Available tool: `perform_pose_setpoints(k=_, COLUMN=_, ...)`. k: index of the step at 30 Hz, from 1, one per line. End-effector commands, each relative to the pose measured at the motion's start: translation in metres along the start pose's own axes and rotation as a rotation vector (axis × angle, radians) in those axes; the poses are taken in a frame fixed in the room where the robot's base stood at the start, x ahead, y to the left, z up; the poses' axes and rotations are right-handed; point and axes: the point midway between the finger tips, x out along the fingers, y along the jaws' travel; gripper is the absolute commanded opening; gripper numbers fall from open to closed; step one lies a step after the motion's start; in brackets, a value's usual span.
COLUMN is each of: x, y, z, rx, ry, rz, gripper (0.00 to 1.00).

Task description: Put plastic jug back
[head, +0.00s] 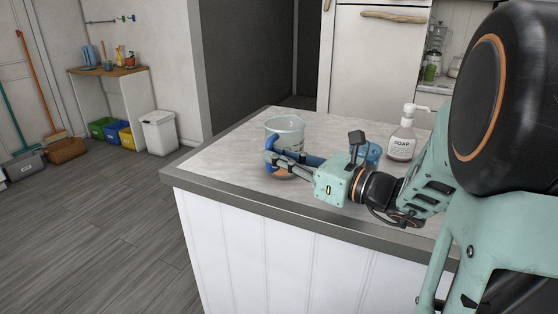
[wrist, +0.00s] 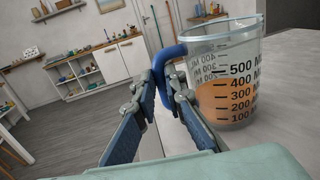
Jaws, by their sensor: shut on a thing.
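The plastic jug (head: 286,130) is a clear measuring jug with a blue handle (head: 270,150) and black volume marks. It is upright at the left part of the counter. In the wrist view the jug (wrist: 230,65) holds orange liquid in its lower part. My gripper (head: 279,158) reaches in from the right, with its fingers shut on the blue handle. In the wrist view the fingers (wrist: 168,85) close around the handle's lower end. I cannot tell whether the jug's base touches the counter or hangs just above it.
The grey counter (head: 230,150) has a soap bottle (head: 402,143) and a blue object (head: 373,153) behind my wrist. Across the floor stand a small wooden-topped table (head: 108,71), coloured bins (head: 110,129) and a white bin (head: 158,133). The floor (head: 95,210) left of the counter is clear.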

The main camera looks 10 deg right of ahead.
Motion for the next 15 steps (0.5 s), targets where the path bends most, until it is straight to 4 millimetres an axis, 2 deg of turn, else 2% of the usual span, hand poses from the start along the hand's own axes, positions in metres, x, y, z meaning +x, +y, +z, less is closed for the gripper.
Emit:
perform_pose_setpoints(k=8, x=0.0001, y=-0.0001, z=-0.0024, rx=-0.002, ry=-0.002, rz=0.000, gripper=0.00)
perform_pose_setpoints(k=9, x=0.0000, y=-0.0001, z=-0.0023, rx=-0.001, ry=0.000, rz=0.000, gripper=0.14)
perform_pose_setpoints(k=13, x=0.0000, y=-0.0001, z=-0.0021, rx=-0.001, ry=0.000, rz=0.000, gripper=0.28)
perform_pose_setpoints(k=15, x=0.0000, y=-0.0001, z=-0.0020, rx=-0.001, ry=0.000, rz=0.000, gripper=0.28)
